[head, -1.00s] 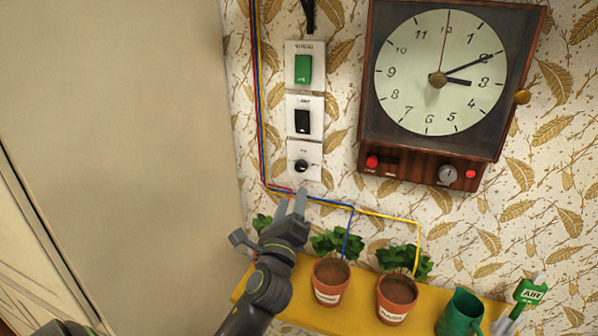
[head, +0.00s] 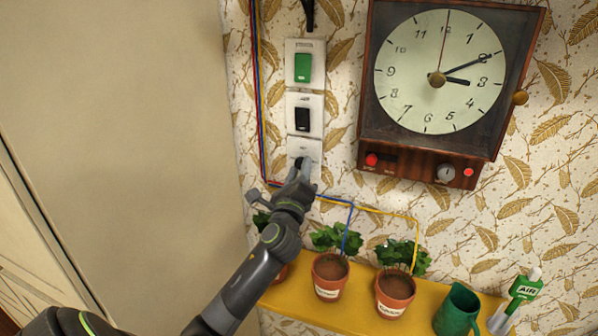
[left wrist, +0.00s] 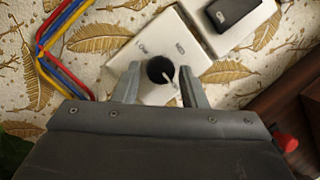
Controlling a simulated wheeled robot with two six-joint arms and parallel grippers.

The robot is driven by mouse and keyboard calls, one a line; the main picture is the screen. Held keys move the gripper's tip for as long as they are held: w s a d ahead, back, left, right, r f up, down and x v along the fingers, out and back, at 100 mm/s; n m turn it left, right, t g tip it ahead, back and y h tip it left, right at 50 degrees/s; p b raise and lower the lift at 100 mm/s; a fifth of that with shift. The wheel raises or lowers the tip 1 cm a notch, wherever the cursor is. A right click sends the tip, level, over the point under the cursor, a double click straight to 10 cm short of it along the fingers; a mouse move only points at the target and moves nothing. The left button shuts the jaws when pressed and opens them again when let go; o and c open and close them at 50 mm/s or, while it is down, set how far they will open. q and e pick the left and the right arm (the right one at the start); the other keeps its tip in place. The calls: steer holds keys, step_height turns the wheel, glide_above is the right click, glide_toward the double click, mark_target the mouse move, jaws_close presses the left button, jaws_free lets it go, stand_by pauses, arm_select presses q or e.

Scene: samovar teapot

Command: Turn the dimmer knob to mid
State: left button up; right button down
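The dimmer knob (head: 298,163) is a small round black knob on the lowest white wall plate (head: 305,146); the fingers partly cover it in the head view. My left gripper (head: 302,170) is at this plate, reaching up from below. In the left wrist view the black knob (left wrist: 159,69), with a pale pointer line on it, sits between the two fingers of the left gripper (left wrist: 160,84). The fingers are open on either side, with a visible gap to the knob. My right gripper is not in view.
Above are a plate with a black switch (head: 303,118) and one with a green switch (head: 303,67). A wall clock (head: 438,75) hangs to the right. Coloured wires (head: 263,120) run beside the plates. Potted plants (head: 330,275) stand on a yellow shelf (head: 350,308) below.

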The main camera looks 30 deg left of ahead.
arm_select(q)
steer(key=c, duration=0.7)
steer(key=shift+o, duration=0.2)
steer(key=shift+n, duration=0.5)
steer(key=shift+d+r+n+g+p, duration=0.15)
steer(key=shift+n+g+p, duration=1)
steer(key=shift+n, duration=1.8)
steer(key=shift+r+n+g+p, duration=0.25)
steer(key=shift+n+g+p, duration=0.4)
steer(key=shift+n+p, duration=1.6)
steer(key=shift+d+r+n+g+p, duration=0.15)
steer(key=shift+n+g+p, duration=0.65)
steer(key=shift+n, duration=2.8)
steer(key=shift+a, duration=0.1)
